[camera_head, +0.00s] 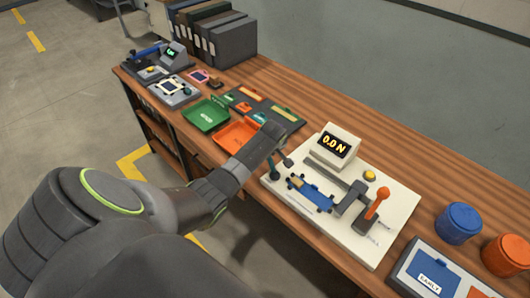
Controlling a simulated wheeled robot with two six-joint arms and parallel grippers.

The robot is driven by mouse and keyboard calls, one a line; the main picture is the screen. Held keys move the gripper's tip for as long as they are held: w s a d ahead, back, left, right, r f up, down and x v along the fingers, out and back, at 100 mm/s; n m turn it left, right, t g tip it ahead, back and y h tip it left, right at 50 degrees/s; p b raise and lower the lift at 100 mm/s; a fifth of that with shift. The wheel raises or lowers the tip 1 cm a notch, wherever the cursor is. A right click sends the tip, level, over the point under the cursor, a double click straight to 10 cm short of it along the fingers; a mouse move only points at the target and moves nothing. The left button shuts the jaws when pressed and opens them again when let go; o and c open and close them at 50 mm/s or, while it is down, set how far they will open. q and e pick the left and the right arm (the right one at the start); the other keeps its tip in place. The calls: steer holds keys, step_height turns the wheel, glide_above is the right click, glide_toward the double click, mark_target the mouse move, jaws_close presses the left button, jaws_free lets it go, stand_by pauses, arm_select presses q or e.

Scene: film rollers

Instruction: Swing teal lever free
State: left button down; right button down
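A cream test fixture (350,250) stands on the wooden bench, with a display (334,146) reading "0.0 N". A blue piece (310,195) lies in its middle and an orange-handled lever (377,203) stands at its right. My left arm comes in from the left, and its gripper (279,166) is at the fixture's left back edge. The small dark ends there overlap, so I cannot tell fingers from lever parts or whether they touch. No teal lever shows clearly; my arm may hide it. My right gripper is out of view.
Green (206,115) and orange (237,136) trays lie left of the fixture. Grey binders (233,40) stand at the back. A blue canister (458,222), an orange canister (507,255) and a card tray (405,285) are at the right. The bench behind the display is clear.

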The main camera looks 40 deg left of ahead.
arm_select(q)
steer(key=shift+a, duration=0.1)
stand_by(0.3)
steer(key=c, duration=1.2)
jaws_free()
steer(key=shift+o, duration=0.2)
steer(key=shift+s+d+r, duration=0.15)
steer(key=shift+d+r, duration=0.05)
steer(key=shift+r, duration=0.4)
steer(key=v, duration=1.6)
steer(key=shift+s, duration=0.1)
